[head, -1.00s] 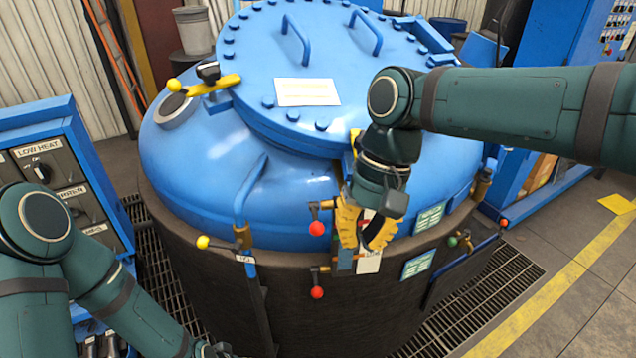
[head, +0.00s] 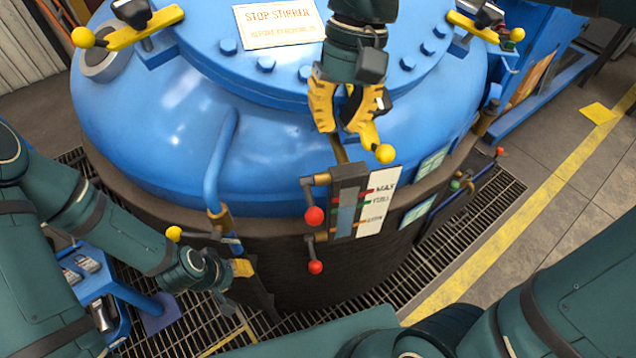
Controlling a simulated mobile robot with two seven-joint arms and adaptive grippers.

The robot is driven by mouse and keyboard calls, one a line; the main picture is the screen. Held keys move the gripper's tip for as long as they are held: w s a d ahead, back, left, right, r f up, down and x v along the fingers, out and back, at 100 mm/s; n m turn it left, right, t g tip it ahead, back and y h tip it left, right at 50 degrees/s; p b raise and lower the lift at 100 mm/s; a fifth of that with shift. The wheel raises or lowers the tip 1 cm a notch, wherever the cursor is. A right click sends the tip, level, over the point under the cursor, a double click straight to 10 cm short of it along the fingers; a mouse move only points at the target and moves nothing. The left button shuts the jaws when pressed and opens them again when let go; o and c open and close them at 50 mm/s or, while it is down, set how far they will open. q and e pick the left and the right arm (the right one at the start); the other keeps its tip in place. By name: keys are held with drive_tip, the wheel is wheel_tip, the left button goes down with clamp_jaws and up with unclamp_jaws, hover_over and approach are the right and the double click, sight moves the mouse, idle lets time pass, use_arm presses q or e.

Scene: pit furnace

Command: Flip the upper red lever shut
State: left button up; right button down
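The upper red lever (head: 313,214) is on the left side of the level gauge, at the furnace front. Its arm sticks out left from a fitting and its red ball hangs down. A lower red lever (head: 315,266) of the same kind hangs beneath it, ball also down. My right gripper (head: 347,122) is above the gauge by the lid's front edge, clear of both red levers. Its yellow fingers are apart, beside a yellow-balled clamp handle (head: 384,153); contact there is unclear. My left gripper (head: 240,270) is low left of the levers, its fingers too small to read.
The gauge (head: 377,202) carries a MAX label. A yellow-balled lever (head: 174,233) and blue pipe (head: 220,160) stand left of the red levers. The blue lid (head: 290,40) has bolts and yellow clamps. Floor grating (head: 410,275) surrounds the furnace.

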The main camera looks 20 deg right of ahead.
use_arm(q)
drive_tip(key=shift+s, duration=0.15)
use_arm(e)
drive_tip(key=shift+s, duration=0.2)
drive_tip(key=b, duration=0.3)
approach(310, 199)
drive_tip(key=s+f, duration=0.3)
drive_tip(key=f, duration=0.4)
use_arm(q)
drive_tip(key=f, duration=0.1)
drive_tip(key=s+f, duration=0.1)
drive_tip(key=f, duration=0.1)
drive_tip(key=shift+d+f, duration=0.1)
drive_tip(key=shift+f, duration=0.05)
use_arm(e)
drive_tip(key=shift+s+a+f, duration=0.2)
drive_tip(key=shift+a, duration=0.1)
drive_tip(key=shift+w, duration=0.1)
